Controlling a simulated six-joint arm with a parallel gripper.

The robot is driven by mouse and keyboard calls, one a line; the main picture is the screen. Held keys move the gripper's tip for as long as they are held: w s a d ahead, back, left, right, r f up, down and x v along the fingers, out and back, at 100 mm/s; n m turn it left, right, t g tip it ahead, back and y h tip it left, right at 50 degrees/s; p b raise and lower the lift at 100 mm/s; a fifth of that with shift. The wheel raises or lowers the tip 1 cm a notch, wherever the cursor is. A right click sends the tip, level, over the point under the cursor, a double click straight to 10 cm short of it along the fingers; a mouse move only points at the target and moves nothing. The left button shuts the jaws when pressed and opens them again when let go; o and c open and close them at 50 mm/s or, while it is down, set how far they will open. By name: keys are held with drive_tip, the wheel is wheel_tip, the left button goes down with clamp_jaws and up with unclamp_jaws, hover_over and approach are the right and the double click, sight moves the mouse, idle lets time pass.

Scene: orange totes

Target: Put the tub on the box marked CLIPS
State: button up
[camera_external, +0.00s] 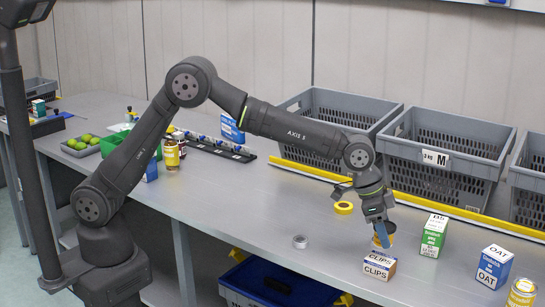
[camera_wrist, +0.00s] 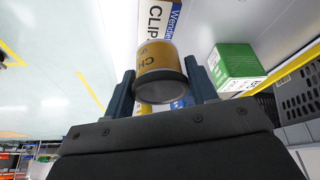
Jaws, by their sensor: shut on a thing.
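The tub (camera_wrist: 157,60) is a small round container with an orange-brown label, dark lettering and a dark rim. My gripper (camera_wrist: 160,80) is shut on it, with one finger on each side. In the external view the tub (camera_external: 386,240) is partly hidden by a blue finger of my gripper (camera_external: 381,236). The box marked CLIPS (camera_external: 379,268) is white, blue and orange and stands on the bench just below the tub. It also shows beyond the tub in the wrist view (camera_wrist: 157,18). I cannot tell whether the tub touches the box.
A green-and-white carton (camera_external: 433,237) stands right of my gripper, with a blue OAT box (camera_external: 494,267) and a yellow can (camera_external: 522,293) farther right. A yellow tape roll (camera_external: 343,208) and a grey roll (camera_external: 300,242) lie left. Grey crates (camera_external: 447,150) line the back.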

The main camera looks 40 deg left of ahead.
drive_tip(key=shift+w+f, duration=0.2)
drive_tip(key=shift+f, duration=1.95)
drive_tip(key=shift+f, duration=0.1)
drive_tip(key=o, duration=1)
drive_tip(key=v, duration=1.2)
drive_tip(key=shift+a, duration=0.1)
